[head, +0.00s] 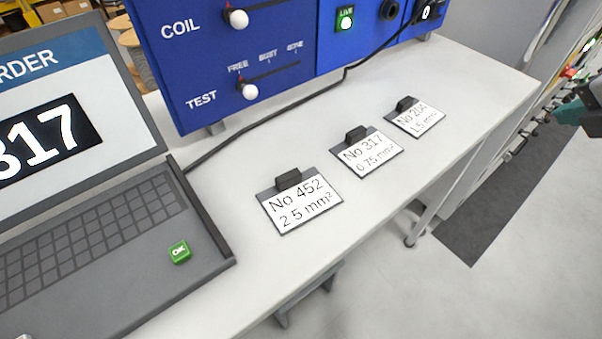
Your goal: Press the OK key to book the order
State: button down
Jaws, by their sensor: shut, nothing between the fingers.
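The green OK key (180,251) sits at the lower right of the laptop's dark keyboard (85,240). Its top faces up and nothing covers it. The laptop screen (60,110) shows a cut-off heading ending in "RDER" and the number 317, partly cut at the left edge.
Three cards lie on the white table (390,205): No 452 (300,206), No 317 (368,154) and No 204 (416,121). A blue panel (240,50) with COIL and TEST sliders stands behind. A black cable (270,116) runs along the table. Open floor lies to the right.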

aim_at(181, 252)
jog(key=j, duration=0.65)
jog(key=k+j, duration=0.15)
jog(key=j, duration=0.45)
jog(key=j+z, duration=0.1)
jog(key=j, duration=0.55)
jog(key=k+j, duration=0.15)
jog(key=j, duration=0.5)
jog(key=k+j, duration=0.1)
jog(key=j, duration=0.5)
